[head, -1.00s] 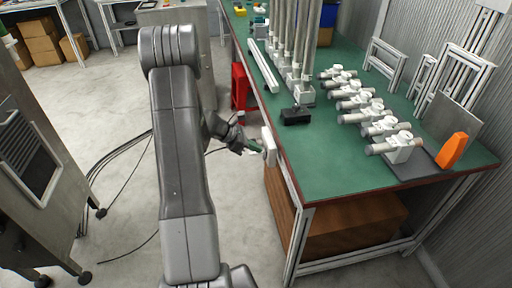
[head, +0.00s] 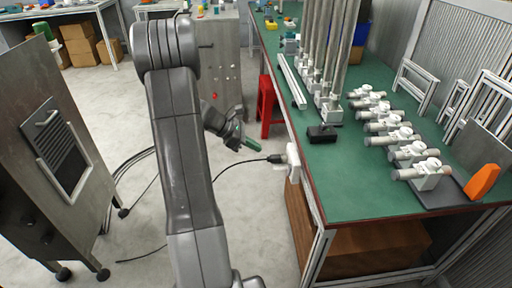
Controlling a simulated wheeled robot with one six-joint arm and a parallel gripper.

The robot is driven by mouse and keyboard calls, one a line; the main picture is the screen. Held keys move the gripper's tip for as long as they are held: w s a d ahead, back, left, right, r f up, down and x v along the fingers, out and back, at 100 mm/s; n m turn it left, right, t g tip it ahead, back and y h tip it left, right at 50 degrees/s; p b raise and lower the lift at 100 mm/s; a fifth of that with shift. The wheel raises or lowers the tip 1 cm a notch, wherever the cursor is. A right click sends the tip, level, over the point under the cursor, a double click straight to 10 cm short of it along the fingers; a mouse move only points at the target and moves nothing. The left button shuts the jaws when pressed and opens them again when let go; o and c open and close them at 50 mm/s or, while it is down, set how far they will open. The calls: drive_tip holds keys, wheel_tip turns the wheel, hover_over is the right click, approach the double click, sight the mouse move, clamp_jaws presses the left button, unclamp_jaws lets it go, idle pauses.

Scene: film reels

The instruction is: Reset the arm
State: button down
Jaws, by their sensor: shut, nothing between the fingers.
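My arm rises through the middle of the head view, with its dark wrist bent to the right. My gripper (head: 246,143) has green fingertips and is shut and empty. It hangs over the floor, left of the green bench (head: 375,185) and apart from it. A black plug (head: 274,158) with a cable sits at a white socket box (head: 293,163) on the bench's left edge. The fingertips are a short gap to the left of the plug and not touching it.
A red stool (head: 267,106) stands by the bench's left side. A grey metal cabinet (head: 60,150) stands at left, with cables on the floor beside it. Upright rods, a black block (head: 322,134), several white fixtures and an orange piece (head: 482,181) are on the bench.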

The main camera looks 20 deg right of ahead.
drive_tip(key=shift+f, duration=0.1)
drive_tip(key=s+d+f+b, duration=0.2)
drive_tip(key=d+f, duration=0.3)
drive_tip(key=f, duration=0.3)
drive_tip(key=w+a+r+b, duration=0.1)
drive_tip(key=w+a, duration=0.1)
drive_tip(key=a, duration=0.4)
drive_tip(key=shift+w+h, duration=0.15)
drive_tip(key=shift+h, duration=0.25)
